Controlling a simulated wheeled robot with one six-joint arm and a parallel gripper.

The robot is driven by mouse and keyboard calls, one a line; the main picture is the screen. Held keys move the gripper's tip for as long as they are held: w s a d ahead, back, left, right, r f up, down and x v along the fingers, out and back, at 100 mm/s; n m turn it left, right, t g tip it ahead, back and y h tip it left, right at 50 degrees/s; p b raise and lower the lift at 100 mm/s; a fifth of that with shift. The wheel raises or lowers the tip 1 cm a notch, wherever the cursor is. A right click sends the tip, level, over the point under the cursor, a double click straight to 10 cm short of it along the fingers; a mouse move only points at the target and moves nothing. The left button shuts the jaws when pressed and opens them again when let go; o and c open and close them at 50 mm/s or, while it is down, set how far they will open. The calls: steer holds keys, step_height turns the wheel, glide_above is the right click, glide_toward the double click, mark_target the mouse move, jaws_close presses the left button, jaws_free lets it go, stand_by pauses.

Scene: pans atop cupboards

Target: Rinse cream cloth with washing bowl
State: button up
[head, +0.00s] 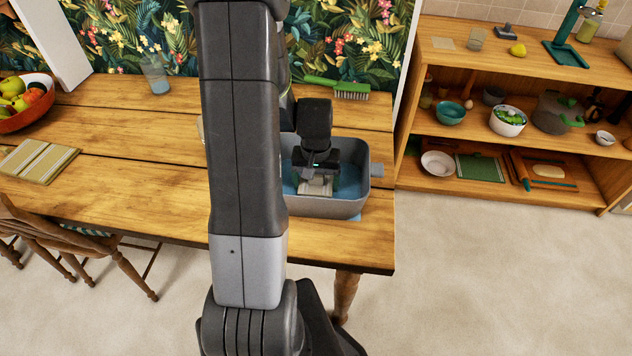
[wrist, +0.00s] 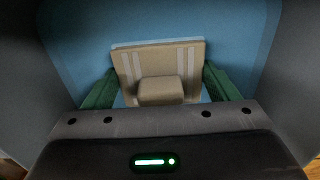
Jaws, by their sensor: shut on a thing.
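The washing bowl (head: 345,208) is a grey tub with blue water in it, standing on the wooden table near its right end. My gripper (head: 317,183) points down inside the bowl. In the wrist view its green fingers (wrist: 160,88) are shut on the cream cloth (wrist: 190,58), a folded beige piece with pale stripes. The cloth is low in the bowl, at or in the blue water (wrist: 85,40); how deep it is I cannot tell. In the head view the cloth (head: 313,188) shows only as a small pale patch. My arm hides the left part of the bowl.
A green brush (head: 350,90) lies behind the bowl. A glass (head: 157,78), a fruit bowl (head: 28,105) and a striped folded cloth (head: 38,160) are on the table's left side. A wooden shelf (head: 440,130) with pans and bowls stands at the right. A chair (head: 70,235) is at the left.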

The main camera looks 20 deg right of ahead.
steer(key=shift+a, duration=0.55)
steer(key=shift+d, duration=1.2)
steer(key=shift+a, duration=1.25)
steer(key=shift+d, duration=1.25)
steer(key=shift+r, duration=0.1)
step_height(320, 180, up, 12)
steer(key=p, duration=0.8)
steer(key=shift+p, duration=0.35)
